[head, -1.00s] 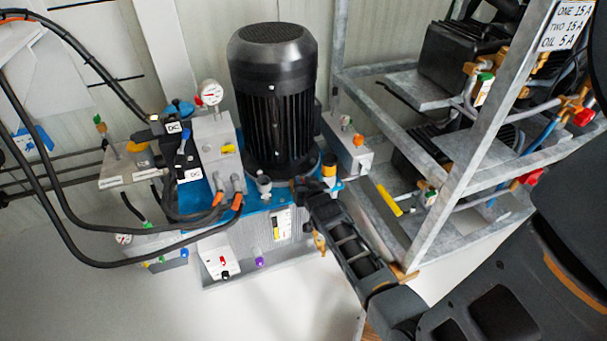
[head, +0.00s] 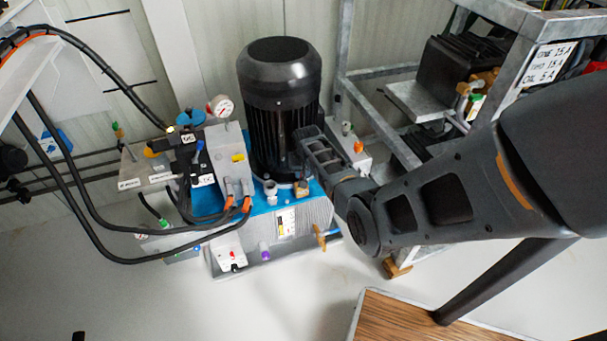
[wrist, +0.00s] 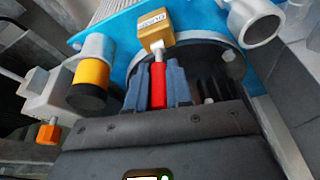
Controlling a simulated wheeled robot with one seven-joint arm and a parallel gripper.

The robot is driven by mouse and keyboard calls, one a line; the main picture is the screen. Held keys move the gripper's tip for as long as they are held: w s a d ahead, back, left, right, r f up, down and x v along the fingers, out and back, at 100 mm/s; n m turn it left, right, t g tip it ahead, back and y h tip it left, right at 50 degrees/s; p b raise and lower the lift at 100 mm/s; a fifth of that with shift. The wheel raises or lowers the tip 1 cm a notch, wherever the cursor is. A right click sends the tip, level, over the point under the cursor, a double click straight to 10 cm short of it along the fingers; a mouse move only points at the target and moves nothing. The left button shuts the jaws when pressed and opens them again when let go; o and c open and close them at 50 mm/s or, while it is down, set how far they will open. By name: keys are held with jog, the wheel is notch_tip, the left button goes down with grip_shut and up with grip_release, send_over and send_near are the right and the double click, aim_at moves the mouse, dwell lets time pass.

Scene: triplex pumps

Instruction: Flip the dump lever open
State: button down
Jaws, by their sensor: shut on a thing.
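The dump lever (wrist: 158,84) shows in the wrist view as a red handle on a metal stem. The stem comes out of a brass block (wrist: 155,30) with a small label, upside down here. My gripper (wrist: 158,88) is shut on the red handle, with one blue-grey finger on each side. The handle points from the block back towards my gripper. In the head view a small brass block (head: 301,189) sits on the blue top plate beside the black motor (head: 278,95). The lever and my fingertips cannot be made out there.
A yellow and black cap (wrist: 90,75) stands left of my gripper, and a grey pipe elbow (wrist: 254,22) right of it. Black hoses (head: 75,185) hang at the left. A metal frame (head: 380,120) stands right of the motor. A wooden tabletop (head: 400,320) is in the foreground.

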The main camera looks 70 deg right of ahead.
jog(key=shift+w+d+f+g+y+b, duration=0.2)
jog(key=shift+w+g+y+b, duration=0.15)
jog(key=shift+g+y, duration=0.3)
jog(key=c, duration=1)
grip_release()
jog(key=shift+c, duration=0.2)
jog(key=shift+d+r, duration=0.1)
jog(key=shift+r, duration=0.1)
jog(key=shift+r, duration=0.35)
jog(key=shift+s+a+r+p, duration=0.15)
jog(key=shift+r+p, duration=0.3)
jog(key=shift+r, duration=0.7)
jog(key=shift+s+a+r+p, duration=0.1)
jog(key=shift+a+r+p, duration=0.25)
jog(key=shift+r, duration=0.75)
jog(key=shift+s+a+r+p, duration=0.1)
jog(key=shift+r+p, duration=0.45)
jog(key=shift+r, duration=0.6)
